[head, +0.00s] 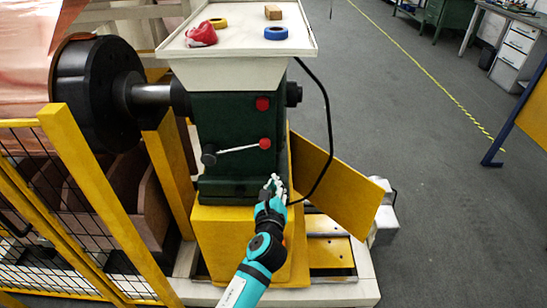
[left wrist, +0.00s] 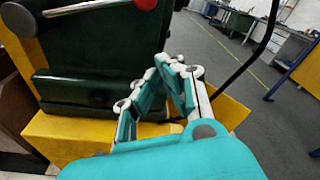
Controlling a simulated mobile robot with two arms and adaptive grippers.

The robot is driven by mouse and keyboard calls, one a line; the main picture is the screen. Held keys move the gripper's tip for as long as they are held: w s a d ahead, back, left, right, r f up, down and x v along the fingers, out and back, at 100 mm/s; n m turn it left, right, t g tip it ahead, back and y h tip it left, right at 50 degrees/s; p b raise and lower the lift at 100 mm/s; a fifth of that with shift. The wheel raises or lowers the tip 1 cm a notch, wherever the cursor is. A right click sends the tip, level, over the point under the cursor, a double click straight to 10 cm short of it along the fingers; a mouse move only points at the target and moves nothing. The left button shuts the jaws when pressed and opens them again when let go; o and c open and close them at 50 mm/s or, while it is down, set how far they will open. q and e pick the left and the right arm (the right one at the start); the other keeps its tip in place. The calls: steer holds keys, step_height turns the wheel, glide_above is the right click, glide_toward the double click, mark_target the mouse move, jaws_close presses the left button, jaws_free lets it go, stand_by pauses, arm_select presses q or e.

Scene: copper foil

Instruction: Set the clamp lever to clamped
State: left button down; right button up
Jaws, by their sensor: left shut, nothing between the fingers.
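The clamp lever (head: 238,149) is a thin silver rod on the front of the dark green machine housing (head: 222,185). My left gripper (head: 274,184) is shut and empty, below and right of the hub, in front of the housing's lower right and apart from the lever. My right gripper is not in view.
A second red knob (head: 263,104) sits above the hub. A tray (head: 240,45) on top holds tape rolls and a red cloth. A black cable (head: 329,130) hangs at right. A yellow fence (head: 85,165) stands at left. Open floor (head: 430,190) lies right.

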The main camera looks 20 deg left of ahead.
arm_select(q)
steer(key=shift+w, duration=0.1)
steer(key=w+a, duration=0.1)
steer(key=w, duration=0.1)
steer(key=w+a+r+p, duration=0.1)
steer(key=w, duration=0.2)
steer(key=w+a+r+p, duration=0.1)
steer(key=w, duration=0.2)
steer(key=shift+w+a, duration=0.2)
steer(key=shift+w, duration=0.05)
steer(key=shift+s+a+r+p, duration=0.1)
steer(key=shift+s+r+p, duration=0.05)
steer(key=shift+p, duration=0.15)
